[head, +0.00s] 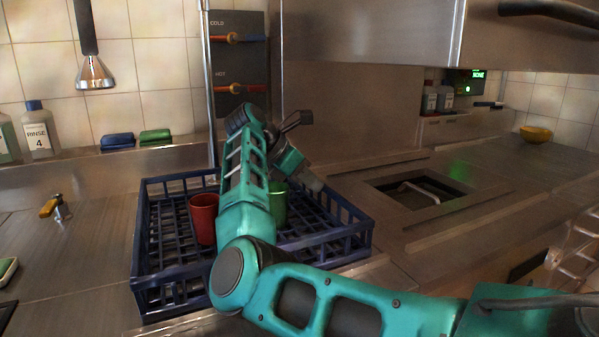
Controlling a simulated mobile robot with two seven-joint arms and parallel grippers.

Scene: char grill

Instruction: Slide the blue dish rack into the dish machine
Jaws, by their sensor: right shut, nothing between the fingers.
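The blue dish rack (345,247) sits on the metal counter at the left of the dish machine (345,110). A red cup (203,222) and a green cup (279,205) stand in the rack. My right arm reaches in from the right and crosses over the rack, hiding part of its middle and front. My right gripper (314,182) is shut and empty, above the rack's back right part. I cannot tell whether it touches the rack. My left gripper is out of view.
The machine's raised hood leaves an opening to the right of the rack. A recessed sink or drain (415,190) lies on the counter there. A rinse bottle (38,130) and sponges (155,137) stand on the back left ledge.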

